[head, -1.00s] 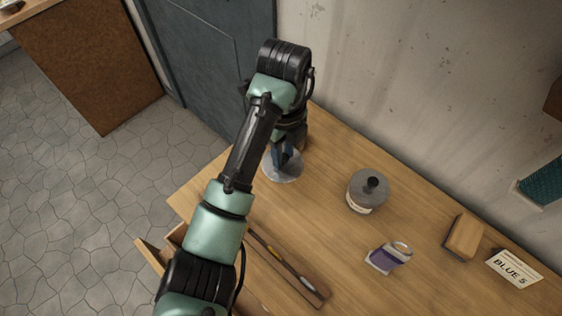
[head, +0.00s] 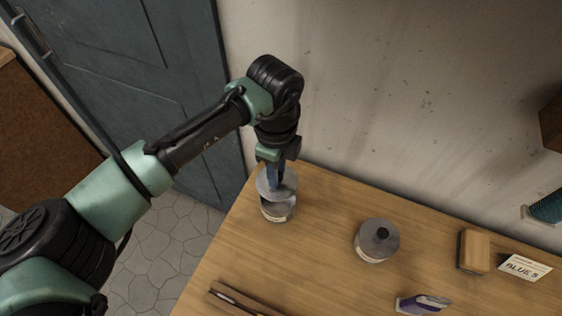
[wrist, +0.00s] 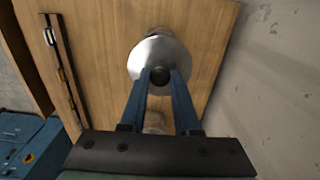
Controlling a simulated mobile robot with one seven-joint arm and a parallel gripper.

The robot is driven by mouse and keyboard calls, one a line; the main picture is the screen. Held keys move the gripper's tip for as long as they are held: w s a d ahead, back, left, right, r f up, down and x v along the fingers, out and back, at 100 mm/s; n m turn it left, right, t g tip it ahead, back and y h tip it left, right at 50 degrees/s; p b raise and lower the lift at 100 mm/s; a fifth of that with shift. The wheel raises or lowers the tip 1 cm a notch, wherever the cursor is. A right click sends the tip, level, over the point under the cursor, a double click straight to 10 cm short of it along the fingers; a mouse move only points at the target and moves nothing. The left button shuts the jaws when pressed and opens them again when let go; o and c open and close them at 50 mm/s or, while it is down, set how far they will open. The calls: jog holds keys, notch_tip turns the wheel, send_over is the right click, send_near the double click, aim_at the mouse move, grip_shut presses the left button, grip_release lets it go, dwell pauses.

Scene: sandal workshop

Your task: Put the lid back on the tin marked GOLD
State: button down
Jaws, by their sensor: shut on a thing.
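My gripper (head: 277,182) is shut on the dark knob of a grey round lid (head: 265,186). In the head view the lid is above an open grey tin (head: 279,212) at the table's far left end, with a gap showing the tin's inside. The tin has a pale label, too small to read. In the wrist view the lid (wrist: 148,58) is a bright disc beyond my fingers (wrist: 160,78), its knob between the tips. A second grey tin (head: 372,250), with a dark-knobbed lid on, stands to the right; its label is unreadable too.
On the wooden table (head: 320,275) are a tray with tools (head: 235,298), a purple-and-white item (head: 420,304), a tan block (head: 473,250) and a card reading BLUE 5 (head: 524,266). The wall is close behind. The table between the two tins is clear.

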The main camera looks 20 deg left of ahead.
jog(key=shift+s+d+f+b, duration=0.1)
jog(key=shift+d+f+b, duration=0.1)
jog(key=shift+f+b, duration=0.3)
notch_tip(320, 180, down, 3)
jog(key=b, duration=0.3)
jog(key=shift+a+f, duration=0.1)
jog(key=shift+f, duration=0.1)
jog(key=shift+f+b, duration=0.35)
jog(key=shift+f, duration=0.55)
jog(key=shift+p, duration=0.45)
jog(key=shift+f, duration=0.15)
dwell(1.3)
jog(key=shift+c, duration=0.4)
grip_release()
